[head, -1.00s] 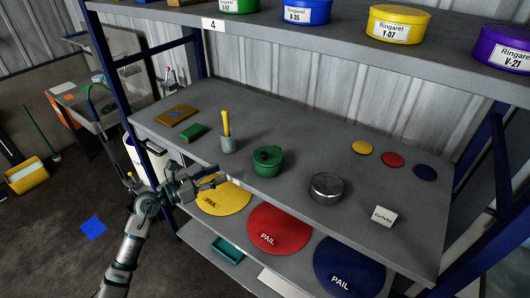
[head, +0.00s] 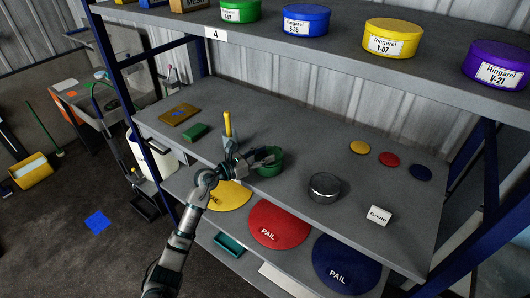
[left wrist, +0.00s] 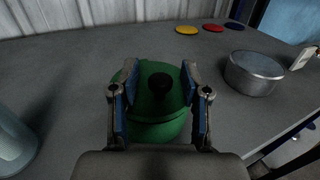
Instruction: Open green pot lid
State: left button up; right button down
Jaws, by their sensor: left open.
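The green pot (head: 270,166) stands on the grey middle shelf, its left part hidden behind my left gripper (head: 262,158) in the head view. In the left wrist view the green pot's lid (left wrist: 154,108) is on, with a dark round knob (left wrist: 160,83) on top. My left gripper (left wrist: 160,95) is open, its two blue-padded fingers on either side of the lid and knob. I cannot tell whether the fingers touch the lid. My right gripper is not in view.
A metal tin (head: 325,187) stands right of the pot, with a white label block (head: 378,215) beyond. A grey cup with a yellow-handled tool (head: 228,125) stands left, near my arm. Colored discs (head: 388,159) lie at the back right. The upper shelf (head: 345,52) overhangs.

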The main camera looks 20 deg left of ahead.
pick_arm(q)
jog(key=shift+w+d, duration=0.2)
jog(key=shift+w, duration=0.05)
jog(key=shift+a, duration=0.1)
jog(key=shift+s, duration=0.1)
grip_shut()
jog(key=shift+r, duration=0.15)
